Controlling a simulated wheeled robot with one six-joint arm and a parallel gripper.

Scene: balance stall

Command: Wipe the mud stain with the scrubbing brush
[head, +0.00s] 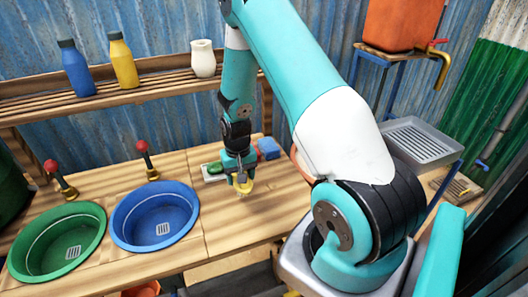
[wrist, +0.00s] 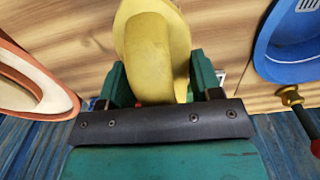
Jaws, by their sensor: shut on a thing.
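My gripper (head: 239,170) points down over the wooden counter, right of the blue basin. It is shut on a yellow thing, which I take to be the scrubbing brush (head: 244,188). In the wrist view the brush (wrist: 152,50) is a curved yellow body between the green fingers of my gripper (wrist: 160,82). Its underside is hidden, and I cannot tell whether it touches the counter. I cannot make out a mud stain in either view; the brush or my arm may cover it.
A blue basin (head: 124,232) and a green basin (head: 35,269) are set in the counter (head: 222,225), with red-knobbed taps behind. A green item (head: 215,168) and a blue block (head: 268,148) lie close behind my gripper. Bottles and a jar (head: 203,58) stand on the shelf.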

